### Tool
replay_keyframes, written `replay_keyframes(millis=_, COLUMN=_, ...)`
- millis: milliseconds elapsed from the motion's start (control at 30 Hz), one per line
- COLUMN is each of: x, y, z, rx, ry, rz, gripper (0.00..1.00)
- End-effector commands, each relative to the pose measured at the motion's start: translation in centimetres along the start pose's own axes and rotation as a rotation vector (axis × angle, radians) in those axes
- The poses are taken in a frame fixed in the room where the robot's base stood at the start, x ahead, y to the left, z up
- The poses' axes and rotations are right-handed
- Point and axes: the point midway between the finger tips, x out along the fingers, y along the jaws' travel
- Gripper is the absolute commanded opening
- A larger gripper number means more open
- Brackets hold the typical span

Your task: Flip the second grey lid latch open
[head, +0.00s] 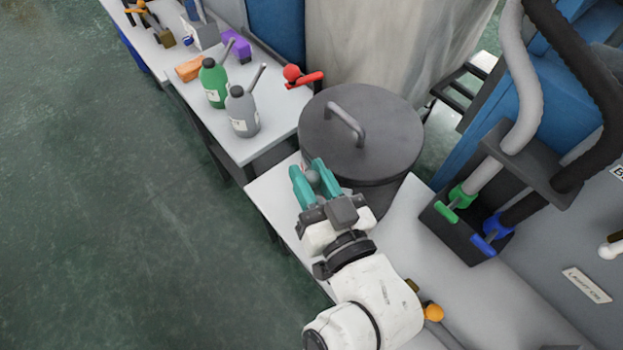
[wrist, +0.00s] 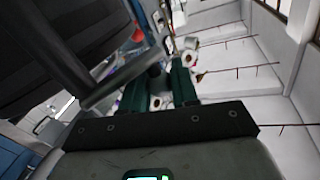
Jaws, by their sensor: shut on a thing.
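A round dark grey lid (head: 385,112) with a bent grey handle (head: 345,122) covers a drum in the middle of the head view. The lid also fills the left of the wrist view (wrist: 45,60). My gripper (head: 309,171) is at the lid's near-left edge, its teal fingers around a rounded grey knob (head: 313,179). I take this knob to be the grey lid latch; its lever is mostly hidden by the fingers. In the wrist view, a dark rounded piece (wrist: 155,70) shows between the fingers. Whether the latch is raised is unclear.
Green (head: 213,86) and grey bottles (head: 242,112) stand on the white table. Green (head: 446,212) and blue handles (head: 483,245) are at right with thick hoses. Open floor lies left.

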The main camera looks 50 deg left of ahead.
Motion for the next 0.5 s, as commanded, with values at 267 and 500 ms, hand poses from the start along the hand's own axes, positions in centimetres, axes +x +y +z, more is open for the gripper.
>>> replay_keyframes(millis=267, x=-0.13, y=0.15, z=0.15, rx=-0.001, ry=-0.006, rz=0.002, gripper=0.0)
replay_keyframes(millis=500, x=-0.08, y=0.06, z=0.09, rx=-0.001, ry=-0.004, rz=0.0, gripper=0.37)
